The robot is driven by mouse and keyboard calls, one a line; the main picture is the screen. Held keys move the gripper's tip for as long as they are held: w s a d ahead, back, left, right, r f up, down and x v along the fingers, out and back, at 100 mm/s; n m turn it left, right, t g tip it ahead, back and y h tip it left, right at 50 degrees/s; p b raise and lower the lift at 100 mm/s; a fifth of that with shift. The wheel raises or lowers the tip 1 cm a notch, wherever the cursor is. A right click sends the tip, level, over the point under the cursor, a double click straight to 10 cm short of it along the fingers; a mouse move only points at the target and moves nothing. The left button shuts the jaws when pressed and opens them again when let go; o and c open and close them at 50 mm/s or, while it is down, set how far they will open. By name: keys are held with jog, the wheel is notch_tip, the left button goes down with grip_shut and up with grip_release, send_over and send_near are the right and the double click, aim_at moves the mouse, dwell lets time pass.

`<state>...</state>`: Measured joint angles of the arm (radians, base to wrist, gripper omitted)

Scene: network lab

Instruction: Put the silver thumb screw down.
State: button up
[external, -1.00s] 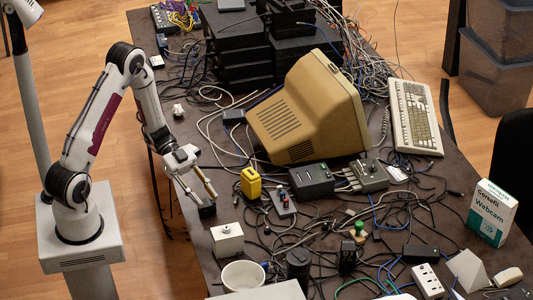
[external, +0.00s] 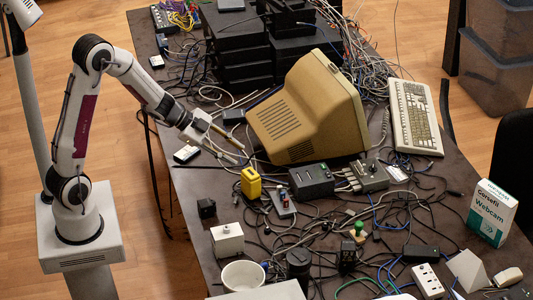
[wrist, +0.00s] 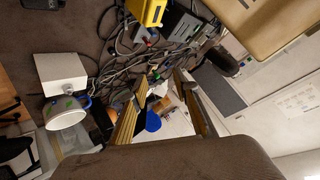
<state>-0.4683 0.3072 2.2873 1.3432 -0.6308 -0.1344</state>
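I cannot make out the silver thumb screw in any view. My gripper (external: 241,155) is raised over the left part of the table, left of the beige monitor (external: 308,105), with its two fingers spread apart. In the wrist view my gripper (wrist: 162,80) shows two brass-coloured fingers with a wide gap and nothing visibly held between them. A small black box (external: 206,208) stands on the table near its left edge, below and apart from my gripper.
A yellow block (external: 251,183), a grey device (external: 312,181) and many loose cables lie in front of the monitor. A small handheld device (external: 186,154) lies at the left edge.

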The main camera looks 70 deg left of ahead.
jog(key=s+a+r+n+y, duration=0.3)
jog(key=s+r+n+y, duration=0.45)
jog(key=r, duration=0.55)
jog(key=s+d+n+g+h, duration=0.1)
jog(key=s+d+g+h, duration=0.1)
jog(key=s+d, duration=0.4)
jog(key=s+d+n+g+h, duration=0.2)
jog(key=s+d, duration=0.4)
jog(key=s, duration=1)
jog(key=shift+d+f, duration=0.15)
jog(key=shift+f, duration=0.05)
